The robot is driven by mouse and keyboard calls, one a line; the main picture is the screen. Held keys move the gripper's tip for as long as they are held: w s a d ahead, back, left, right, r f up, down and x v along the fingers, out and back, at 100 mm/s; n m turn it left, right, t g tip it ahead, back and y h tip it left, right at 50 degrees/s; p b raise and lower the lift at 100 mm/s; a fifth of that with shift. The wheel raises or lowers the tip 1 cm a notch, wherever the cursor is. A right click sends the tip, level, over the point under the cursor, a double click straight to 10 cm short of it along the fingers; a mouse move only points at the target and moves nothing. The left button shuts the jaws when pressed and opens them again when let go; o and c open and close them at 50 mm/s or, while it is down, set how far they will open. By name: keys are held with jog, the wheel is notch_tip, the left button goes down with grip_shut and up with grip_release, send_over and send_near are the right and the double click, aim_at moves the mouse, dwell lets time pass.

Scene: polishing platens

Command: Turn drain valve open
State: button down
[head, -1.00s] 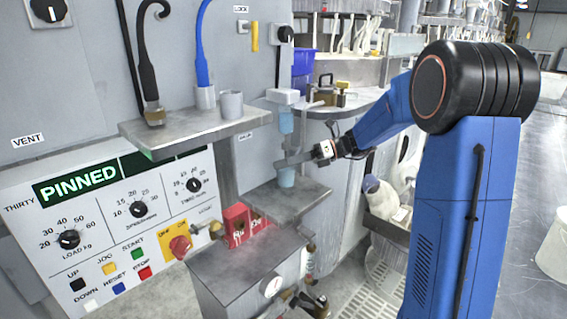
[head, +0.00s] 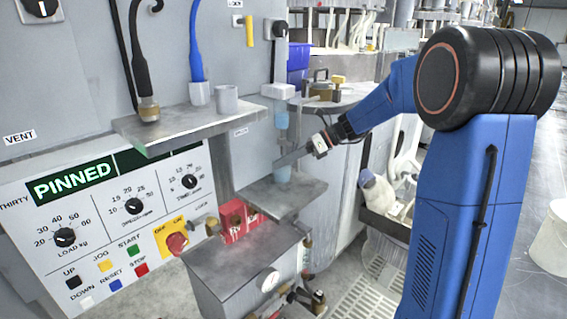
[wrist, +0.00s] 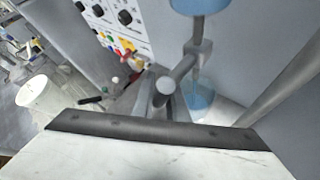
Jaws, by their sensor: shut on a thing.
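Between two pale blue upright tubes (head: 281,120) at the panel is a grey fitting with a lever (head: 290,158), which I take to be the drain valve; its label is too small to read. My gripper (head: 318,145) is at the lever's right end, shut on it. In the wrist view, the grey lever (wrist: 181,70) runs from the fitting toward the camera, with blue tubes (wrist: 200,98) above and below. The fingertips and exact contact are hard to make out. A white surface with a dark edge fills the bottom of that view.
A grey shelf (head: 180,125) with cups is left of the tubes, and a lower ledge (head: 283,193) sits beneath them. A panel marked PINNED (head: 75,180) is at left. A red box (head: 238,220) stands near the ledge. A white bucket (head: 553,240) is at far right.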

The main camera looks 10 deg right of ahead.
jog(key=shift+s, duration=0.1)
jog(key=c, duration=1.7)
grip_release()
jog(key=shift+a, duration=0.1)
jog(key=shift+c, duration=0.2)
